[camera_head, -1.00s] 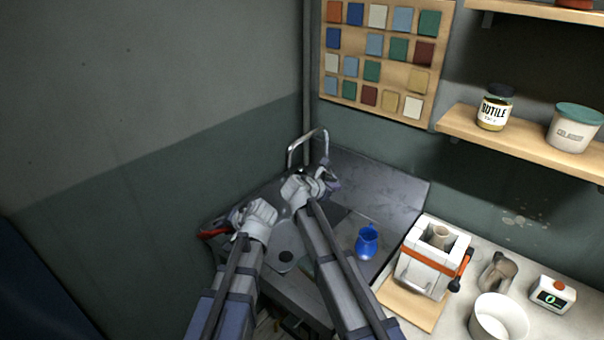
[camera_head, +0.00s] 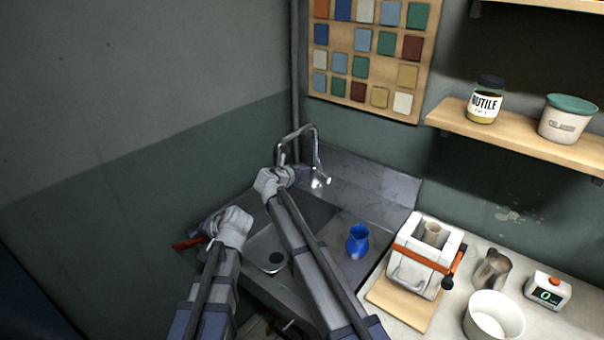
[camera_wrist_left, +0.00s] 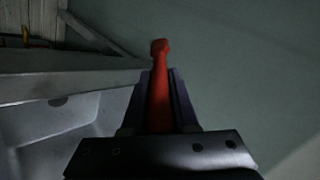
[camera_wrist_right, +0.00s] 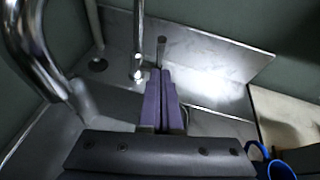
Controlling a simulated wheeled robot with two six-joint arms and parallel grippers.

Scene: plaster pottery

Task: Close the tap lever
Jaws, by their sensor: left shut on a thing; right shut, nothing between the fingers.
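The chrome tap (camera_head: 297,131) stands at the back of the grey sink, its arched spout upright. A bright metal part at its base (camera_head: 319,180) shows; I cannot tell whether it is the lever. In the right wrist view the spout (camera_wrist_right: 38,50) is at left, and a chrome post (camera_wrist_right: 138,45) stands just beyond my fingers. My right gripper (camera_head: 299,173) is shut and empty, close to the tap's left side; it also shows in the right wrist view (camera_wrist_right: 161,80). My left gripper (camera_head: 209,224) is shut on a red bar (camera_wrist_left: 160,85), left of the sink.
A blue jug (camera_head: 357,242) stands on the drainer right of the sink. Further right, the counter holds a white mould with an orange strap (camera_head: 425,262), a metal pitcher (camera_head: 491,270), a white bowl (camera_head: 493,317) and a scale (camera_head: 547,291). The wall is close at left.

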